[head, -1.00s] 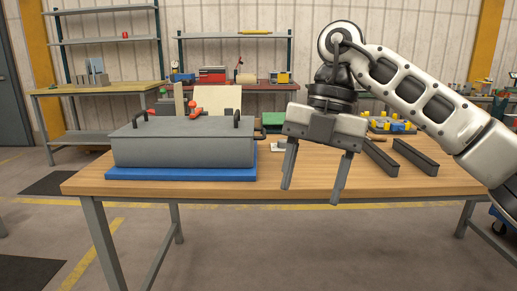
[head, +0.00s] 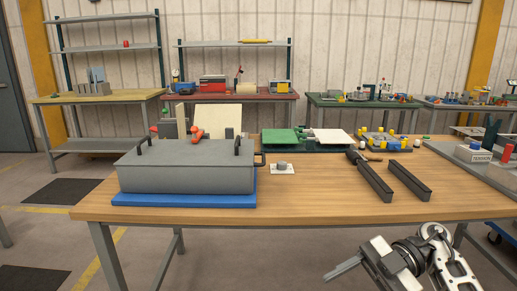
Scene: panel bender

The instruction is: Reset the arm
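My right gripper (head: 342,268) is at the lower right of the head view, in front of the table's front edge and below the tabletop in the picture. Its arm comes in from the bottom right. Its fingers point left and overlap in this view, so the gap between them is unclear. I see nothing held in it. My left gripper and arm are not in view.
The wooden table (head: 310,205) holds a grey lidded box (head: 185,178) on a blue mat (head: 185,200) at left. Two black bars (head: 375,183) (head: 410,181), a green-and-white fixture (head: 300,147) and a grey panel (head: 490,170) are at right. The front middle is clear.

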